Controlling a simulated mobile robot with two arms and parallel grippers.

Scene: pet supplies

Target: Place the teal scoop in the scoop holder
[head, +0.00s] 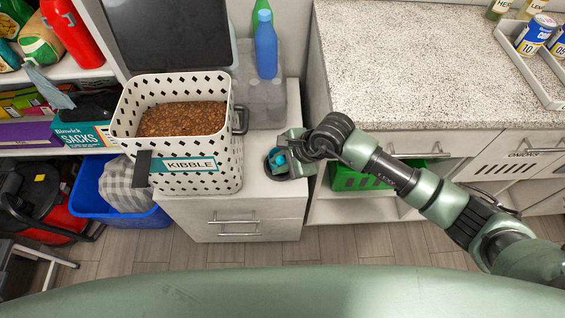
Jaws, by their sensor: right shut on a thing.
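My right gripper (285,158) is over the right part of the white cabinet top, to the right of the kibble basket. It is shut on the teal scoop (278,160), of which only a small teal part shows between the fingers. A dark rounded rim (268,163) shows around the teal part; it may be the scoop holder, but the gripper covers much of it. I cannot tell whether the scoop is inside it or above it. My left gripper is not in view.
The white perforated basket (190,182) of kibble, with black handles, stands close on the left. A blue bottle (266,48) and a clear pack of bottles (262,98) are behind. A speckled counter (420,60) is at right, a green crate (365,180) below it.

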